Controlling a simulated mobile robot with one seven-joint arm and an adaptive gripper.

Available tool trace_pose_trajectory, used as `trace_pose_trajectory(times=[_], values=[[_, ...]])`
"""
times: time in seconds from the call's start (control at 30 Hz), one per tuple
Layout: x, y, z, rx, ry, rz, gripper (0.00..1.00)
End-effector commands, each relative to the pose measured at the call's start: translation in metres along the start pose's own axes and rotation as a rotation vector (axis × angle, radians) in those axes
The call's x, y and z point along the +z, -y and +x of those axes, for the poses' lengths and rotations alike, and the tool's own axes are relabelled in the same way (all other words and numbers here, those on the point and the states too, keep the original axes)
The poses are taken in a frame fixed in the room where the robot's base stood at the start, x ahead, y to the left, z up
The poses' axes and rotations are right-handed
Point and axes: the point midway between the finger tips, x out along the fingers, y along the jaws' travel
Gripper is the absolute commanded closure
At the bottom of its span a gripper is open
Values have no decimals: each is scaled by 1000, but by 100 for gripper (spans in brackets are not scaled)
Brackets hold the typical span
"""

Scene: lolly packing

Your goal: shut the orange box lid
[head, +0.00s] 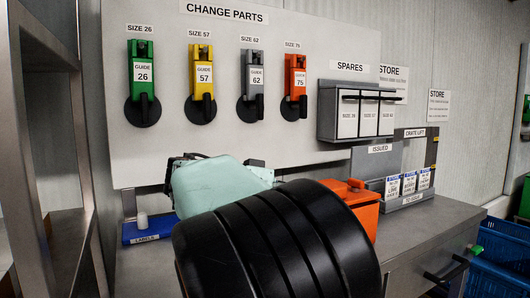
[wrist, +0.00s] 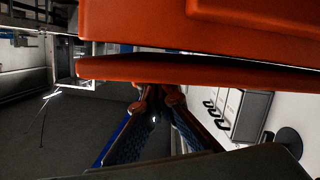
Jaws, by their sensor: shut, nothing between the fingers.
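The orange box (head: 364,212) stands on the bench right of centre in the head view, partly hidden behind my black arm. An orange top part with a small knob shows there; how far the lid is open is unclear. In the wrist view, a large orange surface (wrist: 200,22) fills the top, with a separate orange strip (wrist: 200,70) below it and a dark gap between them. I cannot tell which is lid. My gripper (wrist: 157,94) is shut and empty, its tips close to the strip's edge; contact is unclear. My arm hides the gripper in the head view.
A grey ISSUED holder (head: 408,198) with labelled cards stands right of the box. A blue LABELS tray (head: 148,232) lies at left. The SPARES rack (head: 362,112) and coloured guides hang behind. Blue crates (head: 497,262) stand at lower right. Bare bench (head: 430,222) shows at right.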

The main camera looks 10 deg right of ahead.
Motion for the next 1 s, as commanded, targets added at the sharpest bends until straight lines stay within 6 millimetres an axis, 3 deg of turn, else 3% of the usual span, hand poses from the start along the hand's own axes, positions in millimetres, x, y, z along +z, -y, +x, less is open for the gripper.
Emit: trace_pose_trajectory(times=[0.77, 1.0], values=[[12, 6, 2, 2, 6, -6, 100], [-7, 2, 5, 4, 4, -4, 100]])
